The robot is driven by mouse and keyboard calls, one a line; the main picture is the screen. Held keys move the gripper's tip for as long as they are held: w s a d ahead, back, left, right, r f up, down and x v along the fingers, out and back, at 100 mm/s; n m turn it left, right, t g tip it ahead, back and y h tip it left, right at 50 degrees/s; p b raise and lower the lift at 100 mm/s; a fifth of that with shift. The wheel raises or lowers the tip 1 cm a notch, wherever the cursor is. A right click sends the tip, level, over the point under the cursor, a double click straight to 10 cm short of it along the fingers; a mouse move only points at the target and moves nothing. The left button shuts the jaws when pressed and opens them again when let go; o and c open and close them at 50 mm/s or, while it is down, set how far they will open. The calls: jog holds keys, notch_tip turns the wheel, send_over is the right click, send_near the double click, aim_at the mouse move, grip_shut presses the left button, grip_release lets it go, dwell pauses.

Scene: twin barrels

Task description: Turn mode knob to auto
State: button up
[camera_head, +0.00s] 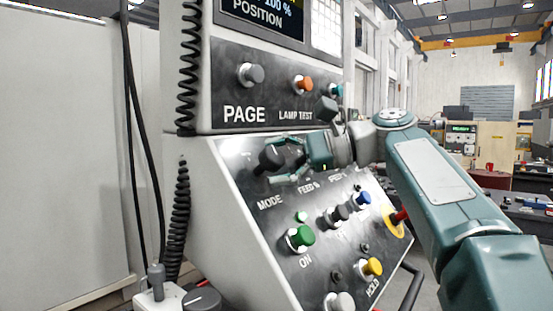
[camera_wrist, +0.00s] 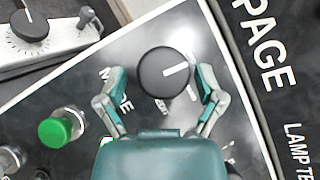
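The mode knob (camera_wrist: 152,75) is a round black dial with a white pointer line, above the word MODE on the sloped panel. In the wrist view the line runs from near the knob's middle toward the right and slightly up. My gripper (camera_wrist: 160,76) is open, with one teal finger on each side of the knob. A gap shows at the left finger; the right finger is nearer, and I cannot tell whether it touches. In the head view my gripper (camera_head: 284,159) reaches in from the right, and the knob (camera_head: 269,158) shows between its fingers.
The upper panel has a PAGE knob (camera_head: 250,75). Coiled black cables (camera_head: 188,70) hang at the left.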

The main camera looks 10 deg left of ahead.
jog(key=shift+s+a+r, duration=0.1)
jog(key=shift+r, duration=0.1)
jog(key=v, duration=1.2)
jog(key=shift+a, duration=0.1)
